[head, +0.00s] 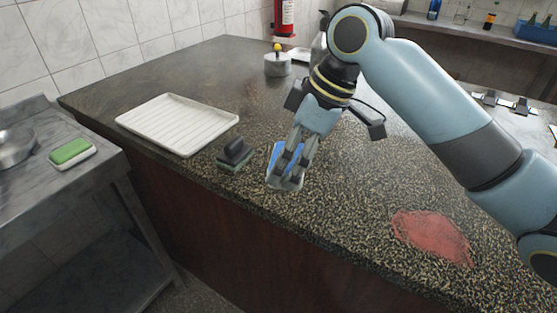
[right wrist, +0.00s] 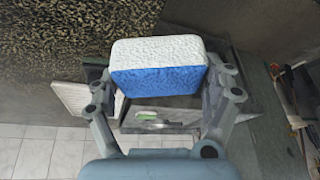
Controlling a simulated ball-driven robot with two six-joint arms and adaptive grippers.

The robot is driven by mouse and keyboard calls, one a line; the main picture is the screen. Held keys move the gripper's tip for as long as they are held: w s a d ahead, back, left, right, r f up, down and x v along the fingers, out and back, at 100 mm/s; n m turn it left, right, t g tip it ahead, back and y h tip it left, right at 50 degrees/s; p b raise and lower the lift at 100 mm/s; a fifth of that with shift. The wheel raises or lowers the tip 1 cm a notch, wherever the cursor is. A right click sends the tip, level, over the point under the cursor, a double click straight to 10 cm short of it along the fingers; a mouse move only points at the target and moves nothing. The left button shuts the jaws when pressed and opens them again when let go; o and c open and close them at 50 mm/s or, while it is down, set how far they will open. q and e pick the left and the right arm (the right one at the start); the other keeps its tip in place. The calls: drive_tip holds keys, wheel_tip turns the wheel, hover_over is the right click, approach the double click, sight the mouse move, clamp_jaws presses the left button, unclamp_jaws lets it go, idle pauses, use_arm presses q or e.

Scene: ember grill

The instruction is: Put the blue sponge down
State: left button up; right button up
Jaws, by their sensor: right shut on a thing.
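The blue sponge (right wrist: 158,80) has a white layer on one side. In the right wrist view it sits between the two fingers of my right gripper (right wrist: 160,92), which is shut on it. In the head view the blue sponge (head: 281,160) is partly hidden behind the fingers of my right gripper (head: 290,172). The gripper is over the speckled counter (head: 340,210), near its front edge. I cannot tell whether the sponge touches the counter. My left gripper does not show.
A dark-handled scrubber (head: 235,154) stands just left of the sponge. A white ribbed tray (head: 180,123) lies farther left. A red patch (head: 432,237) marks the counter at right. A green sponge (head: 70,151) lies on a dish on the steel side table (head: 95,178). A lidded pot (head: 277,65) stands behind.

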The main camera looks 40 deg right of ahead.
drive_tip(key=w+d+f, duration=0.1)
drive_tip(key=w+f, duration=0.1)
drive_tip(key=w, duration=0.1)
drive_tip(key=w+d+f, duration=0.1)
drive_tip(key=w+f, duration=0.1)
drive_tip(key=w, duration=0.1)
drive_tip(key=w+d+f, duration=0.1)
drive_tip(key=w+d, duration=0.1)
drive_tip(key=shift+w+d+f, duration=0.1)
drive_tip(key=shift+w+f, duration=0.3)
wheel_tip(320, 180, down, 3)
drive_tip(key=shift+f+p, duration=0.1)
drive_tip(key=shift+p, duration=0.4)
drive_tip(key=shift+f, duration=0.55)
drive_tip(key=o, duration=0.9)
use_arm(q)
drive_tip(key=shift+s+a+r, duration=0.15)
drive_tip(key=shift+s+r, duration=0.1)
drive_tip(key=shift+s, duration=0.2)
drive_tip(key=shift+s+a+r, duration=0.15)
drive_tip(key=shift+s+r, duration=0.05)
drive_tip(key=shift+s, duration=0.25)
